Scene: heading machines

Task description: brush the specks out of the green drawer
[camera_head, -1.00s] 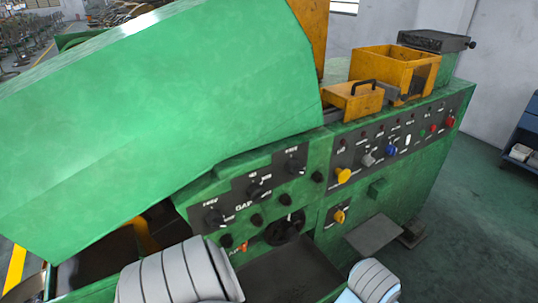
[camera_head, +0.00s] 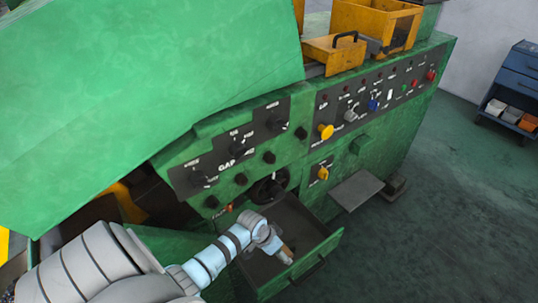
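The green drawer (camera_head: 322,246) is pulled out from the front of the green machine, with a dark inside and a dark handle on its front wall. My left arm comes in from the lower left and reaches over the drawer. My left gripper (camera_head: 287,254) is above or inside the drawer, near its front wall. A small brownish piece shows at its tip. I cannot tell whether this is a brush or whether the fingers are shut. No specks can be made out. My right gripper is not in view.
A control panel (camera_head: 385,88) with knobs and buttons is above and right of the drawer. A grey plate (camera_head: 357,190) juts out right of the drawer. A large green cover (camera_head: 150,100) fills the upper left.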

